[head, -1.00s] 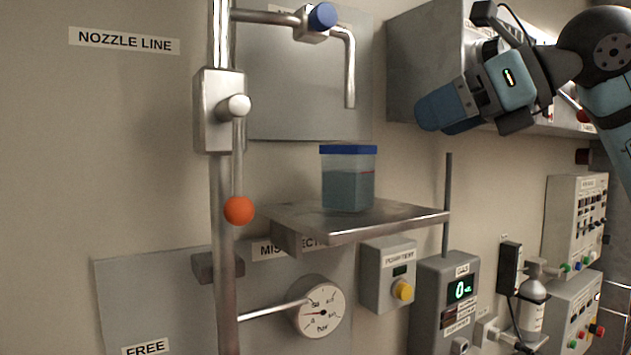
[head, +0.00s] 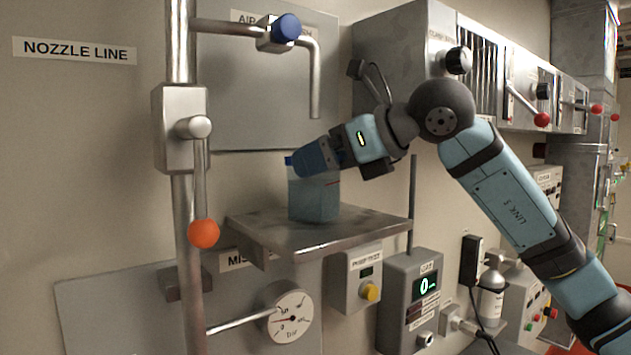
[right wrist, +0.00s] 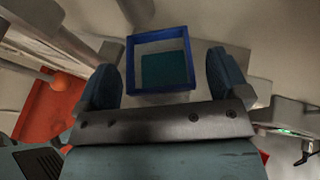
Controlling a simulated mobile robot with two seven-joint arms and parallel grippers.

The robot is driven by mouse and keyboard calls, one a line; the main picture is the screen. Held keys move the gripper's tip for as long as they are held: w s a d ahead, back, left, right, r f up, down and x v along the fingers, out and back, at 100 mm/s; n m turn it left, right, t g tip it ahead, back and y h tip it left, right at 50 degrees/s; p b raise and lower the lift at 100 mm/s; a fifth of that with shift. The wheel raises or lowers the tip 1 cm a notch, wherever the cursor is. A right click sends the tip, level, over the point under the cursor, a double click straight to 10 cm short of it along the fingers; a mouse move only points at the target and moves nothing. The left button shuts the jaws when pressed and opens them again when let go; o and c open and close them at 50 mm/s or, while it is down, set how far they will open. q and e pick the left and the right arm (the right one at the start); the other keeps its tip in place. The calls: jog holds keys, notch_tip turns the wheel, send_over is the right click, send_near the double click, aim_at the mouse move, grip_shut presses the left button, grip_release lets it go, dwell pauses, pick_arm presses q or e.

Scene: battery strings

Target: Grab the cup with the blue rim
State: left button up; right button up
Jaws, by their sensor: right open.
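The cup with the blue rim (head: 314,198) is a clear square cup with teal liquid. It stands upright on a metal shelf (head: 318,236). In the right wrist view the cup's blue rim (right wrist: 160,38) shows from above, with the teal liquid inside. My right gripper (head: 309,158) is at the top of the cup in the head view and hides part of its rim. In the right wrist view its two dark blue fingers (right wrist: 163,82) are apart, one to each side of the cup's near edge. My left gripper is not in view.
A metal pipe with a blue knob (head: 286,27) and a bent spout hangs above the cup. A vertical pole with an orange ball lever (head: 204,233) stands left of the shelf. A thin rod (head: 412,200) rises at the shelf's right end. A gauge (head: 289,318) sits below.

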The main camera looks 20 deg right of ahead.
jog(key=x, duration=0.2)
jog(key=shift+w+a, duration=0.15)
jog(key=c, duration=1.1)
jog(key=shift+o, duration=0.2)
jog(key=shift+r, duration=0.1)
